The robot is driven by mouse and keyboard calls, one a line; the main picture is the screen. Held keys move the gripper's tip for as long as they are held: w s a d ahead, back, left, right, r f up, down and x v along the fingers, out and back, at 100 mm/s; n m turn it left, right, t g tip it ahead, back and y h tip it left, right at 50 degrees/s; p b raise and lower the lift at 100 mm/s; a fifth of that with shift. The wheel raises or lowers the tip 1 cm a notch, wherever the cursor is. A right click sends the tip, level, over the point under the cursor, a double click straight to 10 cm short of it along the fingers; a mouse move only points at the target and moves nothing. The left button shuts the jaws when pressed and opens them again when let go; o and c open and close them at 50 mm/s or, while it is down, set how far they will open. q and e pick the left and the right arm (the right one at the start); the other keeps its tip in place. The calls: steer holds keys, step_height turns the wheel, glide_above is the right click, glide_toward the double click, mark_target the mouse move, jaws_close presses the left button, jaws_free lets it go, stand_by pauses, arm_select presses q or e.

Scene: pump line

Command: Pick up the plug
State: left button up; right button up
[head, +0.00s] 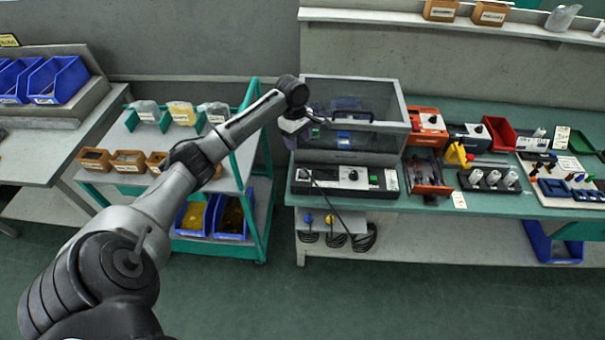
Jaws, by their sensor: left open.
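I cannot make out with certainty which item is the plug. A black cable runs down over the bench edge from the grey control box (347,179). My left gripper (312,130) is open, at the left side of the clear-walled enclosure (385,92); its fingertips are small and partly lost against it. Nothing shows between the fingers. A dark blue device (347,108) stands inside the enclosure. My right gripper is out of view.
The green bench top (405,204) carries an orange device (427,178), a red bin (498,133) and a tray of cylinders (490,181) at right. A green-framed cart (244,180) with blue bins stands left of the bench. Open floor lies in front.

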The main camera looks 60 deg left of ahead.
arm_select(q)
steer(key=n+b, duration=0.1)
steer(key=b, duration=0.1)
glide_above(303, 170)
steer(key=f, duration=0.8)
steer(key=shift+s+a+f, duration=0.25)
steer(key=shift+a+f, duration=0.05)
steer(key=shift+w+d+f+b, duration=0.15)
steer(key=shift+f+b, duration=0.15)
steer(key=shift+f, duration=1)
steer(key=shift+w+d+f+b, duration=0.15)
steer(key=shift+f+b, duration=0.1)
steer(key=shift+f, duration=1)
jaws_close()
steer(key=shift+r, duration=0.1)
